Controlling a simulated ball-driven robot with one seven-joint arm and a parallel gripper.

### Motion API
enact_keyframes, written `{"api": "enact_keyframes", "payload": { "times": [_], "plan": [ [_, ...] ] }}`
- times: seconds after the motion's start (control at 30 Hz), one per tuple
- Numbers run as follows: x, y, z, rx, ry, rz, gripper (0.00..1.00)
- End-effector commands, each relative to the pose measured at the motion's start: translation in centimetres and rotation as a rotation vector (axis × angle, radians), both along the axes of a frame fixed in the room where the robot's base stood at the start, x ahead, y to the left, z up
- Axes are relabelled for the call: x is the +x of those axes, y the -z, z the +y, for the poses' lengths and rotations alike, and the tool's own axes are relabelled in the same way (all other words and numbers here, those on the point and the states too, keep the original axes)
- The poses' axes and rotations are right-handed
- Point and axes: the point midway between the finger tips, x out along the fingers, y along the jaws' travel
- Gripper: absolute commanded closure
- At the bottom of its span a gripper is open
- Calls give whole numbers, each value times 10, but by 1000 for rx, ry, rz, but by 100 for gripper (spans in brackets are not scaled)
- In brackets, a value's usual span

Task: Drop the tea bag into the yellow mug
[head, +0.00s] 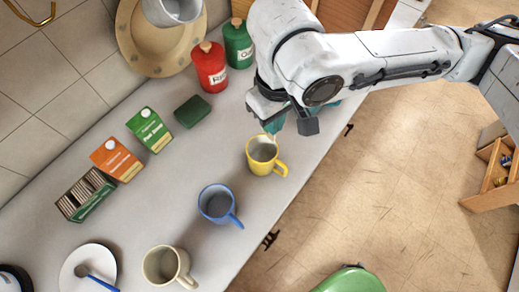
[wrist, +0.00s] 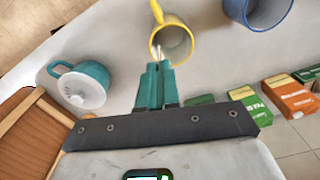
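The yellow mug (head: 262,158) stands upright near the counter's front edge, its handle toward the lower right. My gripper (head: 273,128) is just above its far rim, pointing down. In the wrist view the teal fingers of my gripper (wrist: 157,66) are close together at the near rim of the yellow mug (wrist: 181,28). A thin pale piece, seemingly the tea bag (wrist: 158,52), sticks out from between the fingertips toward the mug's opening. Most of it is hidden by the fingers, and I cannot tell whether it touches the mug.
A blue mug (head: 217,204) and a cream mug (head: 166,265) stand nearby. A teal vessel with a white top (wrist: 82,86) is close beside my gripper. Tea boxes (head: 116,159), a green block (head: 192,111) and red (head: 209,66) and green canisters (head: 238,44) stand farther back.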

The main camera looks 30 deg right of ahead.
Motion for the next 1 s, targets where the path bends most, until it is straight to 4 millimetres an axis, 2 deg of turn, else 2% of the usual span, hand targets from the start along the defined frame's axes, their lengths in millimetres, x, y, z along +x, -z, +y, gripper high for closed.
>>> {"api": "enact_keyframes", "payload": {
  "times": [0.4, 0.53, 0.83, 1.0],
  "plan": [
    [0, 49, 0, -2, 0, 1, 100],
    [0, 55, 0, -1, -1, 1, 100],
    [0, 54, 0, -1, -1, 2, 100],
    [0, 54, 0, -1, -1, 1, 82]
  ]
}}
